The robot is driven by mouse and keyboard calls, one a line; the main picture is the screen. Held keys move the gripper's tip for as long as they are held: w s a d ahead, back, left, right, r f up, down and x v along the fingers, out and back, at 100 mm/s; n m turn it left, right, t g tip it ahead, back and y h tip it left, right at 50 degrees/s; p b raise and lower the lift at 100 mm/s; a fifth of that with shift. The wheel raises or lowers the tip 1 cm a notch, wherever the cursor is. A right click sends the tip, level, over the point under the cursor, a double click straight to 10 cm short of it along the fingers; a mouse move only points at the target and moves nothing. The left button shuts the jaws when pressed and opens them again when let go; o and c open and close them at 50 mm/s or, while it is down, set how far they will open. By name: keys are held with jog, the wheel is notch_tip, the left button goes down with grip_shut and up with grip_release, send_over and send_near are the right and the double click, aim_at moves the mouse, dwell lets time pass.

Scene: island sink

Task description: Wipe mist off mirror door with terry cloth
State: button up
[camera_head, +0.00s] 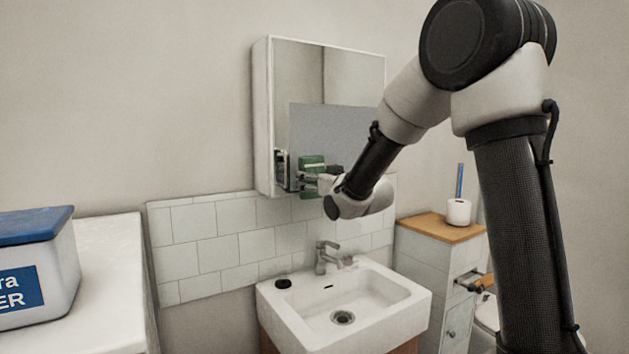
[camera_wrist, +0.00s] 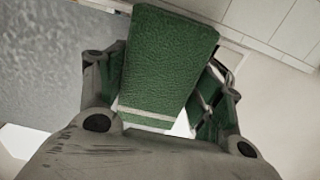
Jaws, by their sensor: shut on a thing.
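The mirror door (camera_head: 345,82) is the front of a white wall cabinet above the sink. A flat grey patch of mist (camera_head: 335,130) covers its middle and right part; the clear glass above and at the left reflects the room. The green terry cloth (camera_head: 312,163) is in my gripper (camera_head: 308,180), at the lower part of the mirror. In the wrist view the cloth (camera_wrist: 168,62) is a folded green pad with a pale stripe, between the fingers of my gripper (camera_wrist: 160,95). The cloth is at or very near the glass; I cannot tell if it touches.
A white sink (camera_head: 345,305) with a tap (camera_head: 326,258) is below. A wood-topped cabinet (camera_head: 440,228) with a white cup (camera_head: 458,211) stands at the right. A blue-lidded box (camera_head: 35,265) sits on the left counter (camera_head: 110,275). The wall left of the mirror is clear.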

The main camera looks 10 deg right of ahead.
aim_at(335, 146)
jog(key=shift+x, duration=1)
dwell(0.3)
jog(key=shift+w+d, duration=2)
jog(key=shift+d, duration=4.2)
jog(key=shift+w+d, duration=2)
jog(key=shift+d, duration=4.2)
jog(key=shift+r, duration=4.3)
jog(key=shift+s+a, duration=0.75)
jog(key=shift+a, duration=1.65)
jog(key=shift+s+a, duration=0.75)
jog(key=shift+a, duration=1.65)
jog(key=shift+s+a, duration=0.75)
jog(key=shift+a, duration=1.65)
